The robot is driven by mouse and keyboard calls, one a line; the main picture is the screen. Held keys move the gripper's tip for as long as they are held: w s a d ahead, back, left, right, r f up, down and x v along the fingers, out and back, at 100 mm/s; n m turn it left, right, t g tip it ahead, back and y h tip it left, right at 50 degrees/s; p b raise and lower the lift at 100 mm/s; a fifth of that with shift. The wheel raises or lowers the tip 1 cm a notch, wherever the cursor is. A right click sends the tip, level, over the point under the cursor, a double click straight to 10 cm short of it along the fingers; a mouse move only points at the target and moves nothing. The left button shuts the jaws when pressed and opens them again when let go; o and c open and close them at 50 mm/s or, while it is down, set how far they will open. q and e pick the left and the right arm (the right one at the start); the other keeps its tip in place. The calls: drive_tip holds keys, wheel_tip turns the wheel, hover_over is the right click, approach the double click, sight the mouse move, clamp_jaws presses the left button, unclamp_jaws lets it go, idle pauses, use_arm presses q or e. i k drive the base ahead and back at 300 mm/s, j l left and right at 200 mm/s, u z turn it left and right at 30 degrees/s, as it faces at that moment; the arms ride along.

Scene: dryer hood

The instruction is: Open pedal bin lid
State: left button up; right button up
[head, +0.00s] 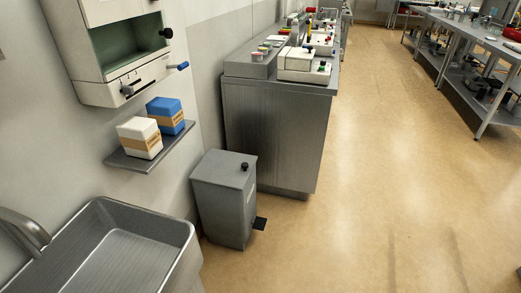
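A grey pedal bin (223,210) stands upright on the floor against the left wall, between the sink and the metal counter. Its lid (224,168) is closed and carries a small black knob (244,166) near the right edge. A black pedal (260,223) sticks out low at the bin's right side, close to the floor. Neither of my grippers shows in the head view.
A steel sink (185,232) with a tap fills the lower left. A wall shelf (118,158) holds a white and a blue box beneath a wall-mounted hood (118,88). A steel counter (270,130) stands behind the bin. Floor to the right (370,190) is clear.

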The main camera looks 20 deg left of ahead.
sight(229, 169)
drive_tip(key=i+u, duration=0.1)
drive_tip(key=i, duration=0.4)
drive_tip(key=i+l+u, duration=0.15)
drive_tip(key=i, duration=0.3)
drive_tip(key=i+l+u, duration=0.1)
drive_tip(key=i, duration=0.4)
drive_tip(key=i+l+u, duration=0.1)
drive_tip(key=i+u, duration=0.15)
drive_tip(key=u, duration=0.2)
drive_tip(key=i+l+u, duration=0.2)
drive_tip(key=u, duration=0.25)
drive_tip(key=i+l+u, duration=0.25)
drive_tip(key=u, duration=0.2)
drive_tip(key=i+l+u, duration=0.15)
drive_tip(key=l+u, duration=0.3)
